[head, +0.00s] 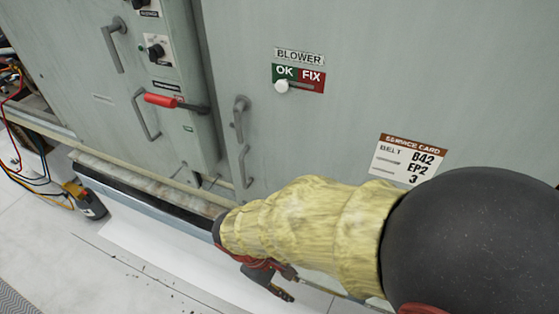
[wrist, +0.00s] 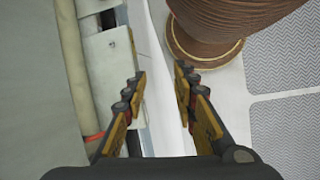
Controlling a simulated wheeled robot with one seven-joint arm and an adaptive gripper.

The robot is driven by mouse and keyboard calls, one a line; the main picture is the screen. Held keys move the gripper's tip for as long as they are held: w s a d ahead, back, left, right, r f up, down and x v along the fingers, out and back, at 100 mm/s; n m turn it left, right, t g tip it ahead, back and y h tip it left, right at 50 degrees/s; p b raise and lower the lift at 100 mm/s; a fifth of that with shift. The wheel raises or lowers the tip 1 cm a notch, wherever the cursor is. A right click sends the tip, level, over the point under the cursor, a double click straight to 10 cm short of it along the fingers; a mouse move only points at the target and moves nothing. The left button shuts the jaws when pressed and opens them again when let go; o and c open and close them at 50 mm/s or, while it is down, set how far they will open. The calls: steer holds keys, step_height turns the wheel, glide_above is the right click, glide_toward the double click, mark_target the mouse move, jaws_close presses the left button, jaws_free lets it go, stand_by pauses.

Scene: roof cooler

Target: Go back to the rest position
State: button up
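My gripper (wrist: 159,82) is open in the wrist view, with a clear gap between its two fingers and nothing held. In the head view my gripper (head: 286,284) shows small and dark below the yellow-sleeved arm, low in front of the cooler cabinet (head: 365,90). It points down, and the arm hides part of it. Pale floor shows between the fingers in the wrist view.
The cabinet carries handles, a red-handled lever (head: 162,100), a BLOWER slider (head: 282,86) with its knob on the OK side, and a service card (head: 408,160). A brown ribbed round object (wrist: 215,28) and patterned mats (wrist: 278,60) lie right of the fingers.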

steer(key=d+r+m+t+y, duration=0.2)
steer(key=d+r+m, duration=0.3)
steer(key=d+r, duration=0.3)
steer(key=d+r+m+t+y, duration=0.2)
steer(key=d+r+m+t, duration=0.2)
steer(key=d+r, duration=0.5)
step_height(320, 180, up, 4)
steer(key=shift+r+m+y, duration=0.2)
steer(key=shift+m+y, duration=0.2)
steer(key=shift+m, duration=0.8)
steer(key=shift+w, duration=0.1)
